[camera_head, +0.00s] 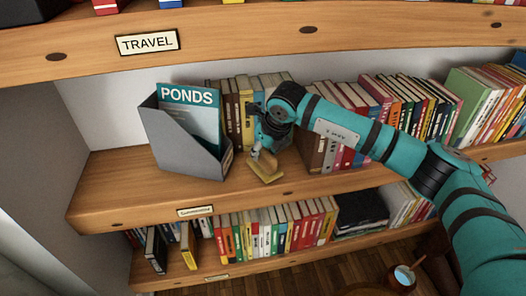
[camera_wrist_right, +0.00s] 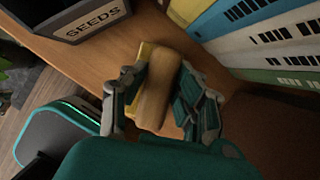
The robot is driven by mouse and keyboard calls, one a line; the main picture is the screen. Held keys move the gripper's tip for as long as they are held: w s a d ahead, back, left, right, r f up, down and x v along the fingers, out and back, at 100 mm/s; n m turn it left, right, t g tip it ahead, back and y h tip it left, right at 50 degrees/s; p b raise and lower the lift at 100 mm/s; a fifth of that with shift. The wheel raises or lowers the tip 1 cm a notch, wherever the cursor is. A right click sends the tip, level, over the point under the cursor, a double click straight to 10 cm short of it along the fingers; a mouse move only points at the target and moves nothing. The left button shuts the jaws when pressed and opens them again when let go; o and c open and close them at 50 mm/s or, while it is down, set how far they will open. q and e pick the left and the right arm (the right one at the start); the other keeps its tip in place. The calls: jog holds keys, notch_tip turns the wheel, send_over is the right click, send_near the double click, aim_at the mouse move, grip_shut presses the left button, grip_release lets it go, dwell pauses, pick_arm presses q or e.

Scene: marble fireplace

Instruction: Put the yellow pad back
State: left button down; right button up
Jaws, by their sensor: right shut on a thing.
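The yellow pad (camera_head: 266,168) is a small flat block with a tan rounded piece on it. It is at the front of the middle wooden shelf (camera_head: 110,190), right of a grey file holder (camera_head: 180,150). My right gripper (camera_head: 262,152) comes down over it from the right. In the right wrist view the tan piece (camera_wrist_right: 157,92) is between the fingers of my right gripper (camera_wrist_right: 155,100), with a yellow edge showing at its left. I cannot tell whether the pad touches the shelf. My left gripper is not in view.
The grey holder carries a PONDS booklet (camera_head: 190,105); its SEEDS label (camera_wrist_right: 95,22) shows in the wrist view. Books (camera_head: 240,105) stand close behind the gripper. A TRAVEL shelf (camera_head: 220,40) is above. Bare shelf lies left of the holder.

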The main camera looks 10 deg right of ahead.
aim_at(269, 156)
jog(key=shift+f, duration=0.1)
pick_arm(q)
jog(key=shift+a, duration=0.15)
pick_arm(e)
jog(key=o, duration=1)
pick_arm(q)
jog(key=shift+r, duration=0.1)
pick_arm(e)
jog(key=shift+r, duration=0.25)
jog(key=v, duration=0.6)
jog(key=shift+s+r+p, duration=0.15)
jog(key=shift+r+p, duration=0.05)
jog(key=shift+p, duration=0.15)
jog(key=shift+s+d+r, duration=0.1)
jog(key=shift+s+r, duration=0.05)
jog(key=shift+r, duration=0.2)
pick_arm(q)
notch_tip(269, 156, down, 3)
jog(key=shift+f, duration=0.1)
